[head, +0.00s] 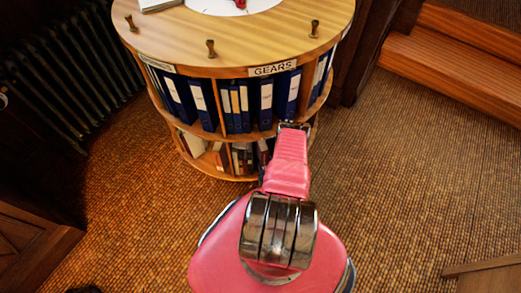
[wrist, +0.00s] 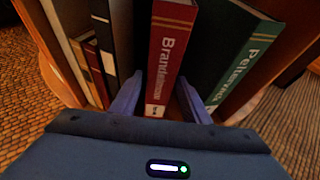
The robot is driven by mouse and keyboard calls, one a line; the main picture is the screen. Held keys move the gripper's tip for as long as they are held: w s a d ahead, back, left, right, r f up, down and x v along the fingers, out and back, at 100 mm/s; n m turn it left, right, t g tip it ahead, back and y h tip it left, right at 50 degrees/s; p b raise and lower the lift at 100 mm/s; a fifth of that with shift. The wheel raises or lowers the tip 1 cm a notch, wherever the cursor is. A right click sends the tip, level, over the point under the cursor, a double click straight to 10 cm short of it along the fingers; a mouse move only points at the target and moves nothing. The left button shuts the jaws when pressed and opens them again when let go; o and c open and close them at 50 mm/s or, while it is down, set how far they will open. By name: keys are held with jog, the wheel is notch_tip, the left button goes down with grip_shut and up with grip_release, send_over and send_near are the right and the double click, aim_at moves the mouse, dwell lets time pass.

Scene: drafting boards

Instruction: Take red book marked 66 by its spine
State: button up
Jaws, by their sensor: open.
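In the wrist view a red book (wrist: 168,58) stands upright on a wooden shelf, its spine towards me. White lettering runs down the spine, and a small pale label sits at its foot; I cannot read a number on it. My gripper (wrist: 160,84) is open, with one blue finger on each side of the spine's lower part. I cannot tell whether either finger touches the book. In the head view my pink arm reaches to the lower shelf of a round wooden bookcase (head: 255,55), and it hides the gripper and the red book.
A green book (wrist: 240,55) stands right of the red one, close to the right finger. A dark book and several thinner books (wrist: 92,70) stand on the left. Blue binders (head: 265,100) fill the shelf above. Wooden steps (head: 450,65) are at the right; the floor between is clear.

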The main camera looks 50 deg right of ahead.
jog(key=x, duration=0.4)
jog(key=shift+w+d, duration=0.15)
jog(key=shift+c, duration=0.2)
grip_shut()
dwell(0.6)
dwell(0.5)
